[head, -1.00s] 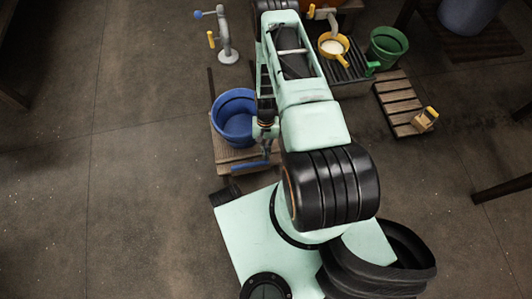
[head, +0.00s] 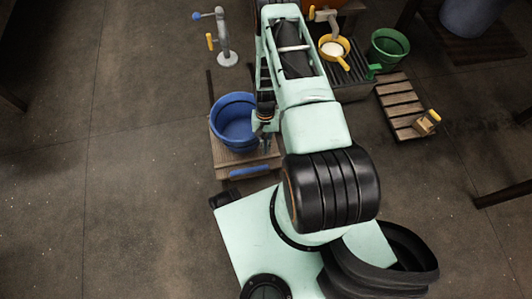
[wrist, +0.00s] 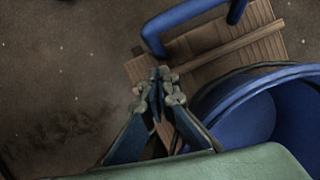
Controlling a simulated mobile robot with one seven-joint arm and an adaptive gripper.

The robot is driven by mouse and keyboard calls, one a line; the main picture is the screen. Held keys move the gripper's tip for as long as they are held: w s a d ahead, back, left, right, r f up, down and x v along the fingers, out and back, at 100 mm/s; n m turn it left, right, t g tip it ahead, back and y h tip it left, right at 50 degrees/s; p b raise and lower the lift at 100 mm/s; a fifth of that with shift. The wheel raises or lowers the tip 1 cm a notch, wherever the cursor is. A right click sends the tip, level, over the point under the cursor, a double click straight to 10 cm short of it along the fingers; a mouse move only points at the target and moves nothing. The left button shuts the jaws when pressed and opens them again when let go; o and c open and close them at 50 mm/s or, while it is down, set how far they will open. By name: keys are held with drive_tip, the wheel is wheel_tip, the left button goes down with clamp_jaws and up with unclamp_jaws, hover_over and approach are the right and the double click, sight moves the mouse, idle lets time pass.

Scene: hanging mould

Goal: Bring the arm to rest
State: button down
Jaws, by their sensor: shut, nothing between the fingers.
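My gripper (wrist: 159,85) is shut and empty in the wrist view, its fingertips together above the edge of a wooden pallet. In the head view my gripper (head: 266,146) hangs beside the right side of a blue bucket, partly hidden by my arm. The blue bucket (head: 234,128) stands upright on the wooden pallet (head: 228,161); its rim also shows at the right of the wrist view (wrist: 222,101). A blue handle (head: 249,171) lies along the pallet's near edge and shows at the top of the wrist view (wrist: 190,13).
A grey stand with a tap (head: 226,45) is behind the bucket. A yellow pan (head: 334,48) sits on a dark grate (head: 352,78), with a green bucket (head: 389,46) to its right. A slatted pallet (head: 398,103) holds a small brush-like block (head: 424,126). The left floor is clear.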

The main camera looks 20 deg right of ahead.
drive_tip(key=p+v, duration=0.2)
drive_tip(key=v, duration=0.7)
drive_tip(key=shift+r+p, duration=0.3)
drive_tip(key=shift+r, duration=0.1)
